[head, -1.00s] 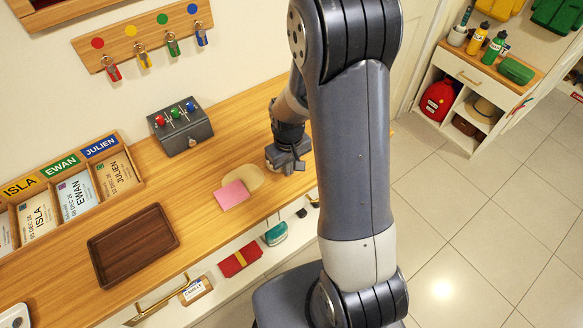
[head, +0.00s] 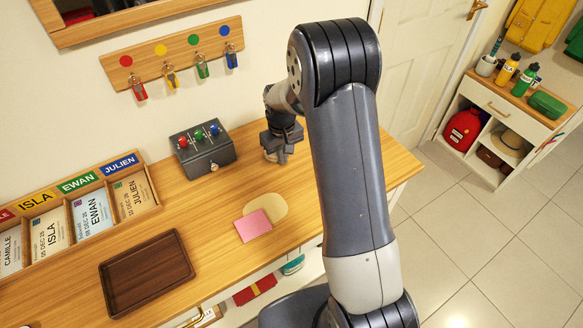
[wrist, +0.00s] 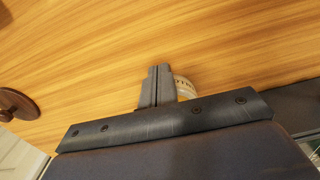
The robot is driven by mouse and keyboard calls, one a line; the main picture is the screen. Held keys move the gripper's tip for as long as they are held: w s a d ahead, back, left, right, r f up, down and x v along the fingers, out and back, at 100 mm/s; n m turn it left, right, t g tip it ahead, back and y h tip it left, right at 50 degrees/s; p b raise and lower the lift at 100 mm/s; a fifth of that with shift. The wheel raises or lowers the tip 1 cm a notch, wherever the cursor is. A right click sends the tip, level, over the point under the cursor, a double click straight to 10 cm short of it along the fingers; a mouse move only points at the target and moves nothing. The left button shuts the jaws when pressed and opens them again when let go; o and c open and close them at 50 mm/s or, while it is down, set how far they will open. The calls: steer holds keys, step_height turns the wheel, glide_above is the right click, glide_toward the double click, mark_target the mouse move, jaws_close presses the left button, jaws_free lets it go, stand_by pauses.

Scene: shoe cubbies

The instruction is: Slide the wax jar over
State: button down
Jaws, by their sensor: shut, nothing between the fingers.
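The wax jar (wrist: 186,88) shows in the wrist view as a small pale round jar with dark lettering, standing on the wooden counter. My gripper's fingers hide its left part. My gripper (wrist: 155,75) is shut and empty, its fingertips close beside the jar; I cannot tell if they touch it. In the head view my gripper (head: 281,157) is low over the counter, right of the grey box, and the jar is mostly hidden there. A beige round pad (head: 268,203) lies nearer the front edge, partly under a pink square (head: 252,226).
The grey box (head: 202,150) with coloured knobs stands left of my gripper. A brown tray (head: 147,272) and a card rack (head: 82,215) are farther left. Keys hang on a wall rack (head: 187,62). The counter (head: 365,165) is clear toward its right end.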

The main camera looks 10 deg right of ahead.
steer(key=w, duration=0.2)
steer(key=w+a, duration=0.1)
steer(key=w, duration=0.1)
steer(key=w+a, duration=0.1)
steer(key=w, duration=0.1)
steer(key=shift+w, duration=0.3)
